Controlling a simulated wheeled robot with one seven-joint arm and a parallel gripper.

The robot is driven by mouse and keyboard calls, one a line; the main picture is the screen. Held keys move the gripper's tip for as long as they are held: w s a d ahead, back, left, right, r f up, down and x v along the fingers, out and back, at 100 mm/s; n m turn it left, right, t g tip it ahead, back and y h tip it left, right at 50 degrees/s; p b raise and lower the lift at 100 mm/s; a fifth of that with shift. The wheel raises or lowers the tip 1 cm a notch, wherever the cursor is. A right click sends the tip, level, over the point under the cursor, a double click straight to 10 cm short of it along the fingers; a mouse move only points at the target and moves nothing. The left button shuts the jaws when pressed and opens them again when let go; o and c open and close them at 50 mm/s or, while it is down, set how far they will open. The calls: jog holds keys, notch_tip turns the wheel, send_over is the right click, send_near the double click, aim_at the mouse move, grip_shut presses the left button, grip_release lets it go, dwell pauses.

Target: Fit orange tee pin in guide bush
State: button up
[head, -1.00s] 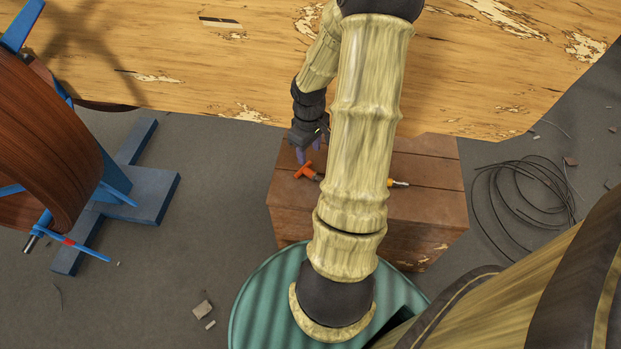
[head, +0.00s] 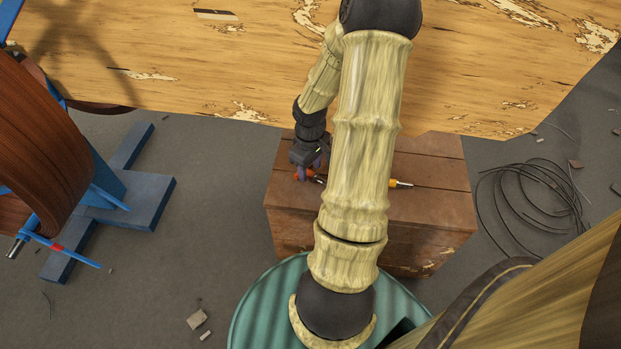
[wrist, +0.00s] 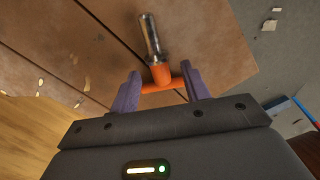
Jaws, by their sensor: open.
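The orange tee pin (wrist: 160,74) lies on the brown wooden crate, its metal shank pointing away from my gripper in the wrist view. In the head view the orange pin (head: 300,175) is partly hidden under my gripper. My gripper (wrist: 158,86) is open, its two purple fingers on either side of the orange crossbar. Whether the fingers touch the bar ends I cannot tell. In the head view my gripper (head: 309,172) is low over the crate's left part. I cannot make out the guide bush for certain.
The wooden crate (head: 430,215) also bears a yellow-handled tool (head: 400,184), right of my arm. A blue stand with a brown coil (head: 40,150) is at left. A wooden panel (head: 220,70) spans the back. Loose cable (head: 530,200) lies on the floor at right.

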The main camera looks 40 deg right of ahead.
jog(key=shift+f, duration=0.75)
jog(key=c, duration=1)
grip_shut()
